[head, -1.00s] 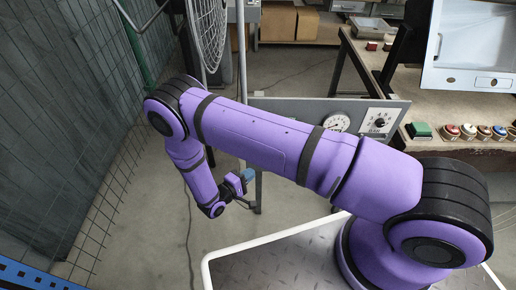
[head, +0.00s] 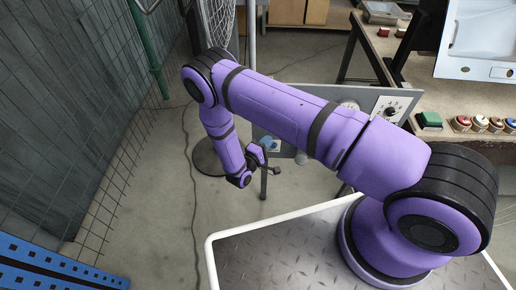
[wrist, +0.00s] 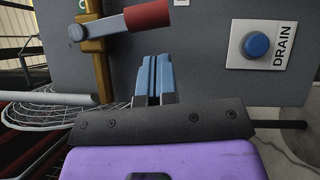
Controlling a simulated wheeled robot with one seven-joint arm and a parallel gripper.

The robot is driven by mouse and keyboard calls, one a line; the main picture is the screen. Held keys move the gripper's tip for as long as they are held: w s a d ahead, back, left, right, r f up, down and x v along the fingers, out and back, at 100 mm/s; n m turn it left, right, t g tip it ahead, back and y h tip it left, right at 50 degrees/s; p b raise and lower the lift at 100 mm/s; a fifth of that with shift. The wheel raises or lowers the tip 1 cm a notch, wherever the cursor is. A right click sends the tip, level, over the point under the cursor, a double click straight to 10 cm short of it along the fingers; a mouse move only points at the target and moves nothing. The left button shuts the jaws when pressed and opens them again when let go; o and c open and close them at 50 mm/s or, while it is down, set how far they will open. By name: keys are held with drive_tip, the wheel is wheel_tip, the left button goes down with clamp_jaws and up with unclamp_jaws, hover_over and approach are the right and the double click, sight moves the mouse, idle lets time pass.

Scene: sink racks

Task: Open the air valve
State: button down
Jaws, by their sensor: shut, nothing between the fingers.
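No label for this valve is readable. My gripper (wrist: 154,60) is shut and empty. Its blue fingers point at the panel, just below the red grip in the picture and apart from it. In the head view, my gripper (head: 270,165) hangs beside the lower part of the grey panel (head: 360,95), which my arm partly hides.
A blue button (wrist: 256,45) marked DRAIN is right of the fingers. A wire fan guard (wrist: 60,108) lies to the left. A workbench (head: 455,100) with several coloured buttons stands right. A mesh fence (head: 110,190) runs along the left.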

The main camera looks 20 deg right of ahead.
drive_tip(key=shift+s+d+r, duration=0.1)
drive_tip(key=shift+d, duration=0.55)
drive_tip(key=shift+s+d+r, duration=0.1)
drive_tip(key=shift+d, duration=0.5)
